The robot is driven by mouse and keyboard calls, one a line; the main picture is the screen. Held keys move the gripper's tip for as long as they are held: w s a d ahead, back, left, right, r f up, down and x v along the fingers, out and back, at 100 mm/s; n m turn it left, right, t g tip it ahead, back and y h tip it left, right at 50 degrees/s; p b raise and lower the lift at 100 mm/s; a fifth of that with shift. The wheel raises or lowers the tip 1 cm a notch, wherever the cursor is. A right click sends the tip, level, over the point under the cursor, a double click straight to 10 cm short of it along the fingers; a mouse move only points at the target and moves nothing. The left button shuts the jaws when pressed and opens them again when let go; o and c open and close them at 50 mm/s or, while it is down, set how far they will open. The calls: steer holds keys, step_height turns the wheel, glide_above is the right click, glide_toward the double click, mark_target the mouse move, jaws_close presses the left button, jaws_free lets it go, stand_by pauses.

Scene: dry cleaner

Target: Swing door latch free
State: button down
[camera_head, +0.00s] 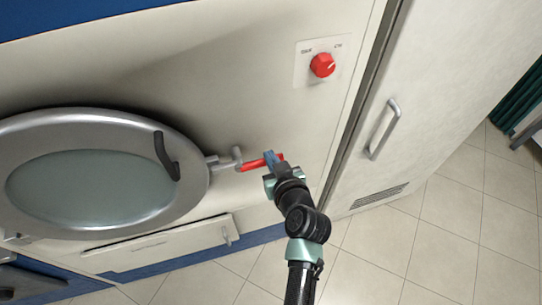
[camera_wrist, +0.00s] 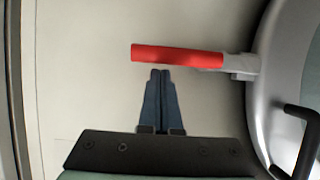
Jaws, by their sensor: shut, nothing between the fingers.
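The round machine door (camera_head: 190,200) has a metal ring, a glass window (camera_head: 90,188) and a black handle (camera_head: 166,156). It lies flush against the cream front panel and appears closed. The latch lever has a red grip (camera_head: 250,165) and a grey metal base (camera_head: 226,160) at the door's right edge. In the wrist view the red grip (camera_wrist: 178,56) lies level across the picture, its grey end at the door's rim (camera_wrist: 262,90). My gripper (camera_head: 271,157) is at the grip's outer part. In the wrist view its fingers (camera_wrist: 160,72) are together, tips just below the grip; contact is unclear.
A red knob (camera_head: 322,65) sits on the panel above the latch. A tall cabinet with a metal handle (camera_head: 382,129) and a vent stands at the right. A flap with a small handle (camera_head: 226,236) is below the door. Tiled floor (camera_head: 430,240) is open at lower right.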

steer(key=shift+d+f+b, duration=0.1)
steer(key=shift+f+b, duration=0.1)
steer(key=shift+b, duration=0.35)
steer(key=shift+d+f+m+y+b, duration=0.1)
steer(key=shift+f+m+y+b, duration=0.2)
steer(key=shift+m+b, duration=0.25)
steer(key=s+a+f+m+t+y+b, duration=0.1)
steer(key=a+f+m+y+b, duration=0.3)
steer(key=b, duration=1.4)
steer(key=shift+s+a+f+m+y, duration=0.15)
steer(key=shift+f+m+y, duration=1.75)
steer(key=shift+f+m, duration=1.7)
steer(key=shift+r+m, duration=0.55)
